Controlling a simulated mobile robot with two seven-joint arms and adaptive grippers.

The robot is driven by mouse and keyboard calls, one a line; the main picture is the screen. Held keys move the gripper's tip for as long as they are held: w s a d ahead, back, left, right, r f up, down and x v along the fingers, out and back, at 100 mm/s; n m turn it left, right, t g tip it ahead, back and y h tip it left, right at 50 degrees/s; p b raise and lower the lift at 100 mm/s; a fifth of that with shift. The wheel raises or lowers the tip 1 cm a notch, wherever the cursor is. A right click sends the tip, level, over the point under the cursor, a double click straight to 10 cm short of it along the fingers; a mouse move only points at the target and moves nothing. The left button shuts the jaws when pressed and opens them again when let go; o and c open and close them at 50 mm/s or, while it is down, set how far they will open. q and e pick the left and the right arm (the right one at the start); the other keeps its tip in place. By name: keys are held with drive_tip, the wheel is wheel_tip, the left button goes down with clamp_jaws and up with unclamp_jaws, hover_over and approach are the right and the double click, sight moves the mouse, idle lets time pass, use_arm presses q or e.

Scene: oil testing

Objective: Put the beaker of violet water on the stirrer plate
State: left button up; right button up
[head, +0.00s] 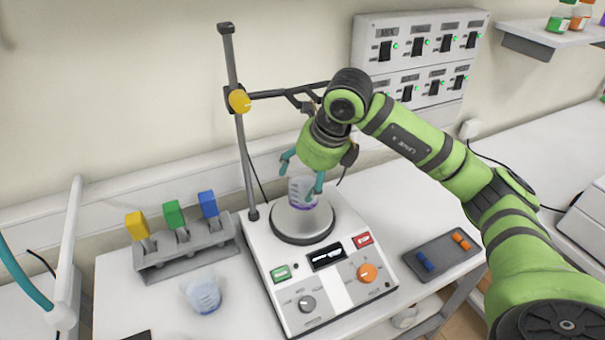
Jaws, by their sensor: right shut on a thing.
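The beaker of violet water (302,193) is a small clear vessel with a violet band low down. It is at the stirrer plate (300,228), a round grey disc on top of the white stirrer. My right gripper (302,180) is shut on the beaker, with teal fingers on either side of it. I cannot tell whether the beaker's base touches the plate. My left gripper is not in view.
A stand pole (240,130) with a clamp arm (280,94) rises beside the plate. A second clear beaker (204,296) stands left of the stirrer. A rack (185,250) with coloured blocks is behind it. A dark tray (440,255) lies right.

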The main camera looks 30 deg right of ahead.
drive_tip(key=shift+w+a, duration=0.1)
drive_tip(key=shift+w, duration=0.2)
wheel_tip(320, 180, down, 3)
drive_tip(key=shift+r+p, duration=0.2)
drive_tip(key=shift+p, duration=0.8)
drive_tip(key=shift+f, duration=0.45)
drive_tip(key=shift+f, duration=0.15)
drive_tip(key=o, duration=1.4)
drive_tip(key=shift+c, duration=0.2)
drive_tip(key=shift+s, duration=0.1)
